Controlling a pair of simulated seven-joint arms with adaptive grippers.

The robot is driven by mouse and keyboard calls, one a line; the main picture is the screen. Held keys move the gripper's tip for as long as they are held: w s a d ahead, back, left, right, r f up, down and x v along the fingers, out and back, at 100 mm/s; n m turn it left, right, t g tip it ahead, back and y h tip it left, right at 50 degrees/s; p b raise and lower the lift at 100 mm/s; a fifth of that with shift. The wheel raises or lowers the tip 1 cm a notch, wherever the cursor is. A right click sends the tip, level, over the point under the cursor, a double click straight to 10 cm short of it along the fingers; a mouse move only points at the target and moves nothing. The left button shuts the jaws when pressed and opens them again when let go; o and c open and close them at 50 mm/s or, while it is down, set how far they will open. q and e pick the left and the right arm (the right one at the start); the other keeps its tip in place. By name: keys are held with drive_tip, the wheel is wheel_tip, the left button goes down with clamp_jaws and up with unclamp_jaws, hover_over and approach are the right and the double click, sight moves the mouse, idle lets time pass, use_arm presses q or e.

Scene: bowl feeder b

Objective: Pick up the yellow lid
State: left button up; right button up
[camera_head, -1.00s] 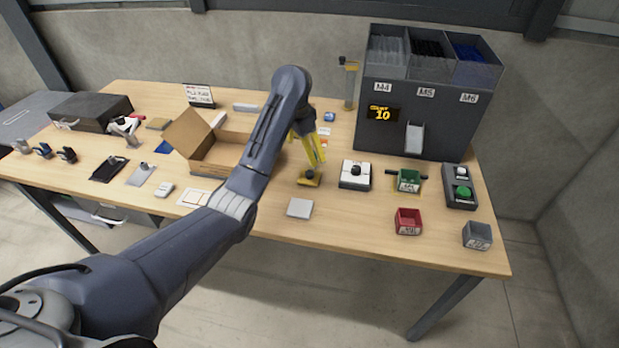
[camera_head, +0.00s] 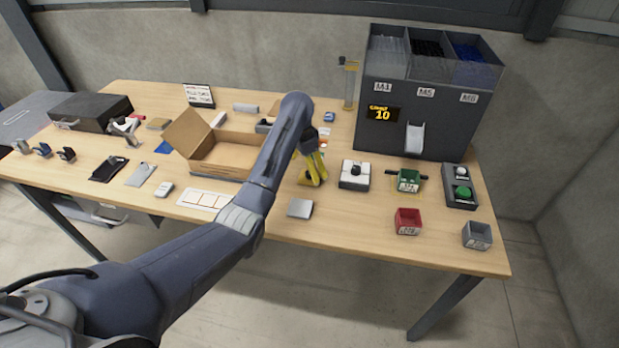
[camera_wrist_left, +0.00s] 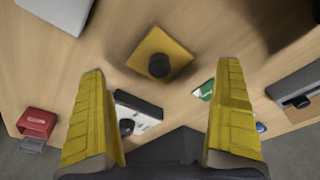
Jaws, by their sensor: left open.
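The yellow lid (camera_wrist_left: 175,48) is a flat square plate with a round black knob on top. It lies on the table in the left wrist view, beyond my fingertips and between their lines. In the head view the yellow lid (camera_head: 304,180) is partly covered by my yellow fingers. My left gripper (camera_head: 315,177) points down close over the lid. In the wrist view my left gripper (camera_wrist_left: 161,72) is open, its two yellow fingers wide apart with nothing between them. My right gripper is not in view.
A white box with a black knob (camera_head: 355,175) stands just right of the lid. A grey square plate (camera_head: 300,208) lies in front. An open cardboard box (camera_head: 225,158) is to the left. Green (camera_head: 408,181), red (camera_head: 408,222) and grey (camera_head: 477,236) bins are on the right.

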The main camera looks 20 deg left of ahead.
sight(309, 174)
use_arm(q)
drive_tip(key=shift+w+d+f, duration=0.1)
drive_tip(key=shift+f, duration=0.9)
drive_tip(key=shift+w+d+f, duration=0.1)
drive_tip(key=shift+f, duration=0.9)
drive_tip(key=c, duration=1.4)
